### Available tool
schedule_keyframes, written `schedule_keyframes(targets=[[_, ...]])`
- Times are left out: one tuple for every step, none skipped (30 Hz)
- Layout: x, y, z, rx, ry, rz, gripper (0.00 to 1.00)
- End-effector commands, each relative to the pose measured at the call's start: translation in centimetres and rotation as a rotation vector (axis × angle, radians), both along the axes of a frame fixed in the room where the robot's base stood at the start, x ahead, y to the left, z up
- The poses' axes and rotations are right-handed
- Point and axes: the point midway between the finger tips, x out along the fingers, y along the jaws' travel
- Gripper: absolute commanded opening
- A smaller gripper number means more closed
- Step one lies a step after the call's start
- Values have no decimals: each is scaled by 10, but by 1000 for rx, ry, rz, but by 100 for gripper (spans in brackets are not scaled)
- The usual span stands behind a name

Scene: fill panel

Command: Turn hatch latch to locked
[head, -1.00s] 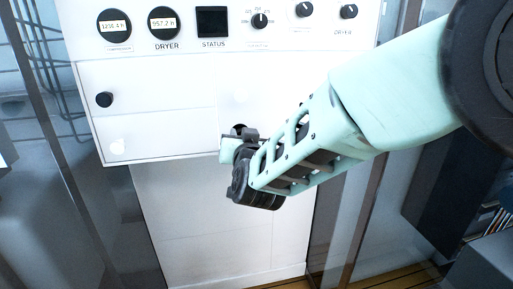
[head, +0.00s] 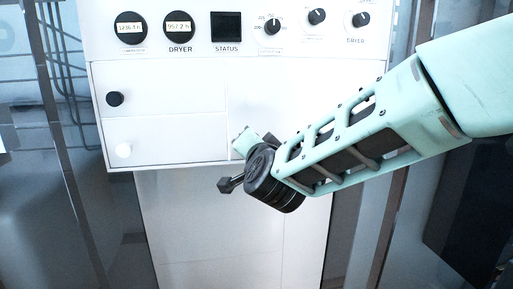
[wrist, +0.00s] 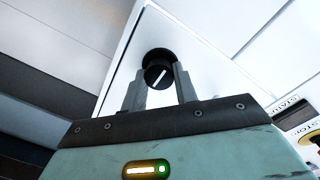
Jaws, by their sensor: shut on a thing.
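The hatch latch (wrist: 157,72) is a round black knob with a white line, on a white panel in the wrist view. Its line is slanted in that view. My gripper (wrist: 160,84) has one grey finger on each side of the knob and is shut on it. In the head view my gripper (head: 243,140) reaches the lower right part of the white panel, and my wrist and hand hide the latch there.
The wrist view shows a stop button (wrist: 311,140) at right. Below the panel is a plain white face (head: 200,220).

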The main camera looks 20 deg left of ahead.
Motion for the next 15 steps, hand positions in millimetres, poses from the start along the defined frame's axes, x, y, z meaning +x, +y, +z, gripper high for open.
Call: schedule_keyframes(targets=[[1,0,0,4,3,-2,6],[1,0,0,6,4,-1,6],[0,0,0,6,5,-1,6],[0,0,0,7,5,-1,6],[0,0,0,7,5,-1,6],[0,0,0,8,5,0,6],[0,0,0,8,5,0,6],[0,0,0,8,5,0,6],[0,0,0,7,5,0,6],[0,0,0,7,5,0,6],[0,0,0,7,5,0,6],[0,0,0,7,5,0,6],[0,0,0,7,5,0,37],[-1,0,0,7,5,0,46],[-1,0,0,7,5,0,51]])
